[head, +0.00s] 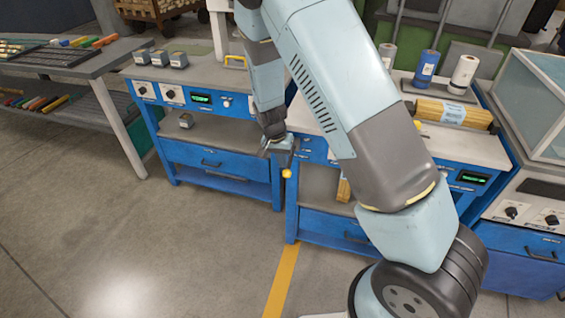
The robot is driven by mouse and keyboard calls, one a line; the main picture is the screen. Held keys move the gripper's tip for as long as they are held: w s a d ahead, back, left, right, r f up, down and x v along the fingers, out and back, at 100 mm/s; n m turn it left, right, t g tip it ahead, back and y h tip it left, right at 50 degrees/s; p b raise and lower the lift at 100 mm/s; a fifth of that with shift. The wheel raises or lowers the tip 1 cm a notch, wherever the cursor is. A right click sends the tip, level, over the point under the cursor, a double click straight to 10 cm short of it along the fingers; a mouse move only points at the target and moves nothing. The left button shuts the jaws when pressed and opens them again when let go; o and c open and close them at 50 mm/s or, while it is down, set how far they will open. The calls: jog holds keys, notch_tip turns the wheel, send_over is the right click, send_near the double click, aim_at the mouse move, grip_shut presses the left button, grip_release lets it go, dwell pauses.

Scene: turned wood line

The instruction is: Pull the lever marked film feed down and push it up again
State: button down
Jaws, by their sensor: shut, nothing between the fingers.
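My gripper (275,148) is at the front of the blue workbenches, just left of the picture's middle. It is shut with nothing visible in it. A lever with a yellow ball knob (287,173) hangs down close beside and below the gripper, its knob low. I cannot tell whether the fingers touch its rod. A second yellow knob (417,124) shows on the right bench, partly behind my arm. The lever markings are too small to read, so which one is marked film feed cannot be told. My arm hides part of the right bench's panel.
The left blue bench (190,77) carries small grey boxes (160,57) and a green display. Wrapped wooden rods (453,113) and upright rolls (464,72) stand on the right bench. A glass-sided cabinet (535,98) is at far right. The floor in front is clear.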

jog(key=a+r, duration=0.4)
jog(key=r, duration=0.9)
jog(key=s+d+r+y, duration=0.2)
jog(key=s+d+r, duration=0.1)
jog(key=d+r, duration=0.55)
jog(key=s+d+r+n+t+y, duration=0.1)
jog(key=s+d+r, duration=0.2)
jog(key=r, duration=0.3)
jog(key=s+d+r+n+t, duration=0.1)
jog(key=s+d+r, duration=0.25)
jog(key=r, duration=0.25)
jog(key=s+d+r+t, duration=0.1)
jog(key=s+d+r, duration=0.1)
jog(key=s, duration=0.3)
jog(key=s+d+r+n+t, duration=0.1)
jog(key=s+d+r, duration=0.1)
jog(key=s, duration=0.4)
jog(key=s+d+r+n+t+h, duration=0.1)
jog(key=s+d+r, duration=0.1)
jog(key=s, duration=0.4)
jog(key=shift+d+r, duration=0.3)
jog(key=shift+d, duration=0.5)
